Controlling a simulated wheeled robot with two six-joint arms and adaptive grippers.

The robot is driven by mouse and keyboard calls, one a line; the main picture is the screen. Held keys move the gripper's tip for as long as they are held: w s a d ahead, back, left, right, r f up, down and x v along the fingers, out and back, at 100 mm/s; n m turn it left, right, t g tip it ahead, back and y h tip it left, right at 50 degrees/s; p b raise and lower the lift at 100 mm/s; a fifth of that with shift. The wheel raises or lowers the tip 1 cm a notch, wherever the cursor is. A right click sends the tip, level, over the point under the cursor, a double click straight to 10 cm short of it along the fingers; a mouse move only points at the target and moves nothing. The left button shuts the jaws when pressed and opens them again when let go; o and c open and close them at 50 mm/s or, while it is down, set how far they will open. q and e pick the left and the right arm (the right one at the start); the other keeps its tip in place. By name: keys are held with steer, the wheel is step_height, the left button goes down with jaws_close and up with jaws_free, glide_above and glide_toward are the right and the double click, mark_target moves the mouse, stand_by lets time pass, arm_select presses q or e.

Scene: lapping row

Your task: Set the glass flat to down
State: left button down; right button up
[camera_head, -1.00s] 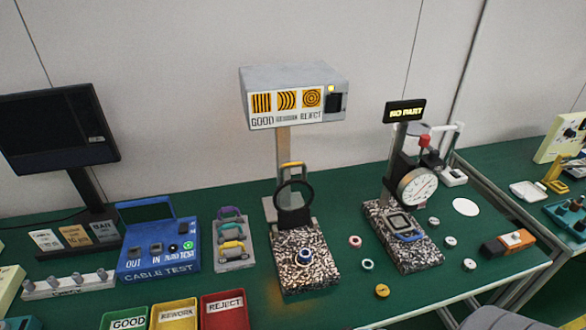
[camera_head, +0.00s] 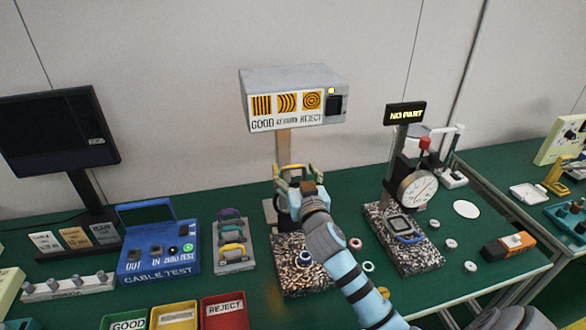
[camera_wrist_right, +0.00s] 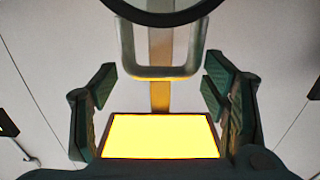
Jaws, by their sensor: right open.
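The glass flat shows in the right wrist view as a black ring (camera_wrist_right: 165,18) at the top edge, with a pale U-shaped handle (camera_wrist_right: 160,72) below it. In the head view my right gripper (camera_head: 296,170) is open at the raised flat on the middle stand, and my arm hides most of the ring. In the wrist view its two fingers stand on either side of the handle, with gaps to both. Whether the tips reach past the handle bar is unclear. A speckled block (camera_head: 293,275) lies below, with a blue-rimmed ring part (camera_head: 304,258) on it. My left gripper is not in view.
A grey lamp box (camera_head: 295,95) overhangs the stand; its yellow lit panel (camera_wrist_right: 160,137) shows in the wrist view. A dial gauge stand (camera_head: 417,188) is on the right. A carrier with coloured handles (camera_head: 233,240) and labelled bins (camera_head: 226,312) are left.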

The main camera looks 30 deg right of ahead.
steer(key=shift+x, duration=1.15)
steer(key=shift+c, duration=0.4)
